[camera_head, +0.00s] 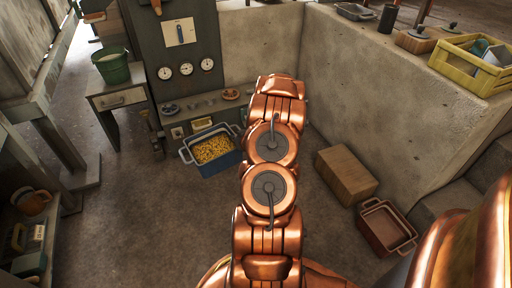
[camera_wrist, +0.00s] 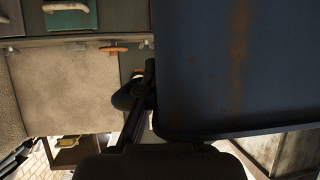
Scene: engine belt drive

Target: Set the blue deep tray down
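The blue deep tray (camera_head: 221,166) is left of my arm in the head view, holding yellow pieces (camera_head: 212,149), with a pale rim and a handle at its left end. Its dark blue, rust-streaked wall (camera_wrist: 235,65) fills the upper right of the wrist view. My gripper (camera_wrist: 146,94) is at the tray's edge in the wrist view and appears shut on it; the grip itself is mostly in shadow. In the head view my copper arm hides the gripper and the tray's right end. I cannot tell whether the tray's bottom touches anything.
A grey panel with gauges (camera_head: 186,69) and a low shelf (camera_head: 205,106) stand behind the tray. A green bucket (camera_head: 112,66) sits on a small table at left. The floor in front (camera_head: 150,220) is clear.

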